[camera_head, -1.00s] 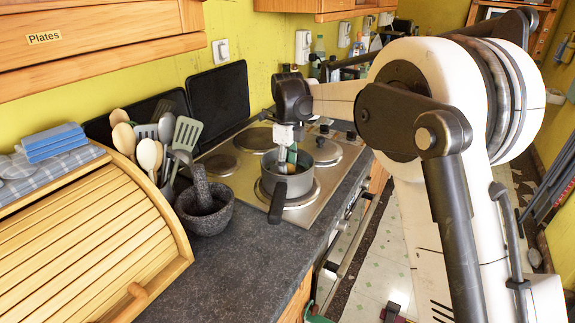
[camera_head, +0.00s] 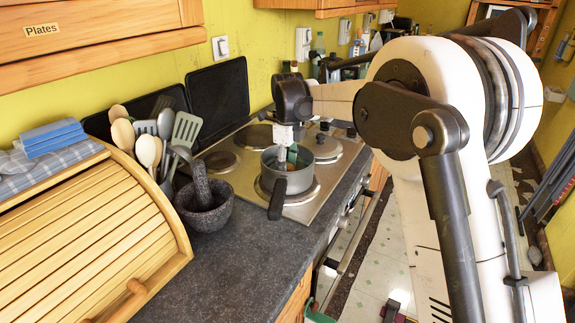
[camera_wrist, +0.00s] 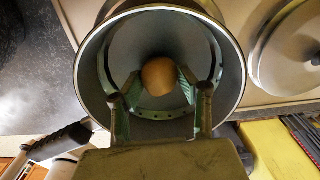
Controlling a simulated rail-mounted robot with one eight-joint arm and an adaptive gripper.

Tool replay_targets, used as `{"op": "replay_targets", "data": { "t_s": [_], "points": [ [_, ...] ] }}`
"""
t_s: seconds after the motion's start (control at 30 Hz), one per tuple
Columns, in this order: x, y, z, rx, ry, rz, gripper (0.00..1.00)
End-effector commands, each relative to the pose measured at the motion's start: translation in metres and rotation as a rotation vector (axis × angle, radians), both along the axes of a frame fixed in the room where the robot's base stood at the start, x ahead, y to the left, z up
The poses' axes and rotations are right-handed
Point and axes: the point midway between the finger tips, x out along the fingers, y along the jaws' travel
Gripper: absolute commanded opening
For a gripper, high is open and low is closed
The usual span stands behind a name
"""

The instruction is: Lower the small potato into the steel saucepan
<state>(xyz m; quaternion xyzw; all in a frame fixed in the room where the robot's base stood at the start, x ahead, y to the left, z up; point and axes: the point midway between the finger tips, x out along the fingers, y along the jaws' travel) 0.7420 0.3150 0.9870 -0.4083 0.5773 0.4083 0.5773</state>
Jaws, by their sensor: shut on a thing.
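The steel saucepan (camera_head: 288,180) stands on the front part of the hob, its dark handle pointing toward the counter's front. My gripper (camera_head: 287,158) points down into the pan from above. In the wrist view the small potato (camera_wrist: 159,76) is a brown, rounded thing between the two green-padded fingers of my gripper (camera_wrist: 160,84). The fingers are shut on it, and it appears inside the ring of the saucepan's rim (camera_wrist: 92,62). I cannot tell whether the potato touches the pan's bottom. In the head view the potato is hardly visible.
A lidded pan (camera_head: 322,146) stands behind the saucepan on the hob (camera_head: 222,178). A stone mortar with pestle (camera_head: 205,208), a holder of utensils (camera_head: 160,150) and a wooden bread box (camera_head: 90,235) stand to the left. The counter in front is clear.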

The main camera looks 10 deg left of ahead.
Motion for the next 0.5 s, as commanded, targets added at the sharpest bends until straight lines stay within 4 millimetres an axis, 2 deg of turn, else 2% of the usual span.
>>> {"op": "replay_targets", "data": {
  "t_s": [0.5],
  "points": [
    [0.0, 0.0, -0.0069, 0.0, 0.0, 0.0, 0.04]
  ]
}}
